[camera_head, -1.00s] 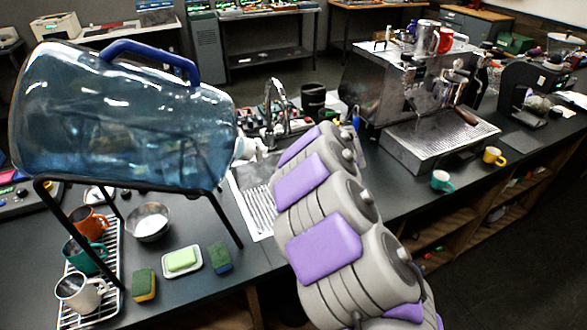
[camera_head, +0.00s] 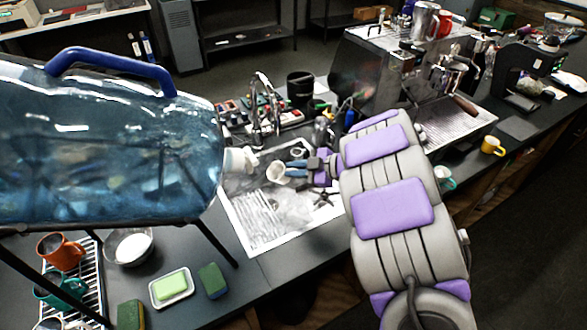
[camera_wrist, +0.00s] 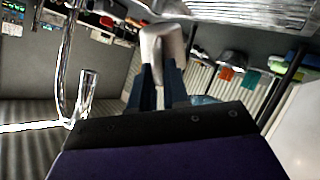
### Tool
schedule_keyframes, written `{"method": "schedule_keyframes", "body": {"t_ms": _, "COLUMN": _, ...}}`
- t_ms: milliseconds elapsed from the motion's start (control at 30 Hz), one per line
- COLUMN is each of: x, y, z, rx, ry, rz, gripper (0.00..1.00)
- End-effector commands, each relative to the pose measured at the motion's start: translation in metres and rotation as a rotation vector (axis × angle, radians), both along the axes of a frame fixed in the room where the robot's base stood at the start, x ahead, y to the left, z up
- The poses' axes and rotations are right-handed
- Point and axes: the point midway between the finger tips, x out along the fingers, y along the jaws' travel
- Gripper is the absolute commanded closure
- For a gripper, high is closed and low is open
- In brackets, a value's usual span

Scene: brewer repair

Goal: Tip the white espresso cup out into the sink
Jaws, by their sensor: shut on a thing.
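My gripper (camera_head: 288,170) is shut on the white espresso cup (camera_head: 275,173). It holds the cup over the sink (camera_head: 255,225), near the sink's back part. The cup looks tilted, but its exact angle and contents are hard to make out. In the wrist view, the cup (camera_wrist: 163,44) sits between the two dark fingertips of my gripper (camera_wrist: 160,75). The chrome faucet (camera_head: 268,105) stands behind the cup and also shows left of it in the wrist view (camera_wrist: 84,95).
A big blue water jug (camera_head: 110,145) on a black stand looms left of the sink, its spout close to the cup. A drying rack (camera_head: 92,275) with mugs, a bowl (camera_head: 128,247) and sponges (camera_head: 212,280) lie front left. The espresso machine (camera_head: 375,70) stands behind right.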

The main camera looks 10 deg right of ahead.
Motion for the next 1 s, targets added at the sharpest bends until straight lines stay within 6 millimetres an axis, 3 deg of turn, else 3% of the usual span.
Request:
{"method": "schedule_keyframes", "body": {"t_ms": 233, "x": 0.004, "y": -0.013, "z": -0.003, "rx": 0.195, "ry": 0.064, "rz": -0.006, "gripper": 1.00}}
{"method": "schedule_keyframes", "body": {"t_ms": 1000, "x": 0.009, "y": -0.029, "z": -0.033, "rx": 0.551, "ry": 0.179, "rz": -0.003, "gripper": 1.00}}
